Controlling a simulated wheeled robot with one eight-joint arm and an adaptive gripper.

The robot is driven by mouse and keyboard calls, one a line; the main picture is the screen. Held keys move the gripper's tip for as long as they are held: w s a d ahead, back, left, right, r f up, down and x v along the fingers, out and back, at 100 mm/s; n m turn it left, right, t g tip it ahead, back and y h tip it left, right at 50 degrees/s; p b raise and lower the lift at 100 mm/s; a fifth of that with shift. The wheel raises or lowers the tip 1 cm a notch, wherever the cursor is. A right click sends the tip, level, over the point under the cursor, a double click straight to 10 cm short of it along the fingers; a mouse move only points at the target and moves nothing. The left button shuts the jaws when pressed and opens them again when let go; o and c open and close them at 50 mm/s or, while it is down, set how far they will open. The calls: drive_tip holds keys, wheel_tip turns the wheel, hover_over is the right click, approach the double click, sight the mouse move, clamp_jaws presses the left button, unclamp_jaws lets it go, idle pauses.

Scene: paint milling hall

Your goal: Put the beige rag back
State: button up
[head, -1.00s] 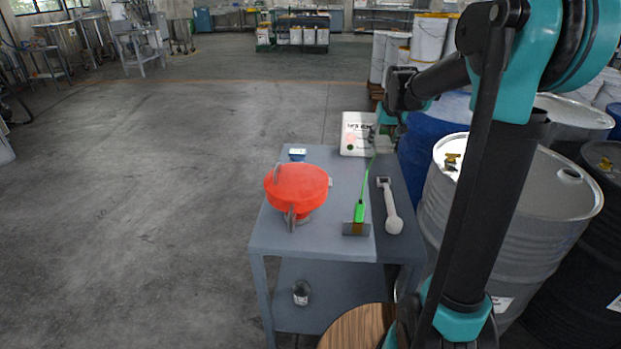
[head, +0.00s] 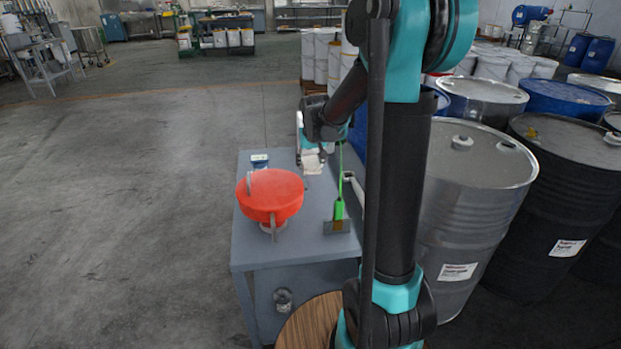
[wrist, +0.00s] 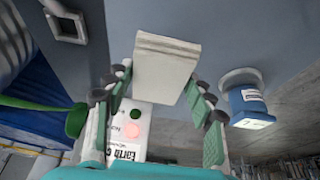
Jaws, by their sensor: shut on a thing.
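The beige rag (head: 312,162) is a small pale folded block. My gripper (head: 311,148) is shut on it, above the far part of the grey table (head: 290,245). In the wrist view the rag (wrist: 166,68) sits between the two green-padded fingers (wrist: 158,84), its folded edge pointing up in the picture. In the head view the fingers are small and partly hidden by the rag and wrist. I cannot tell how high above the tabletop the rag is.
A blue can (wrist: 248,104) stands right of the fingers; a white labelled jug (wrist: 130,128) is behind them. The table also holds a red round vessel (head: 270,195), a green-handled tool (head: 339,209) and a pale long-handled tool (head: 356,188). Drums (head: 475,190) crowd the right side.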

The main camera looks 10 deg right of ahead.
sight(310, 182)
drive_tip(key=shift+f, duration=3.25)
drive_tip(key=o, duration=1.2)
drive_tip(key=shift+f, duration=0.1)
drive_tip(key=v, duration=1.2)
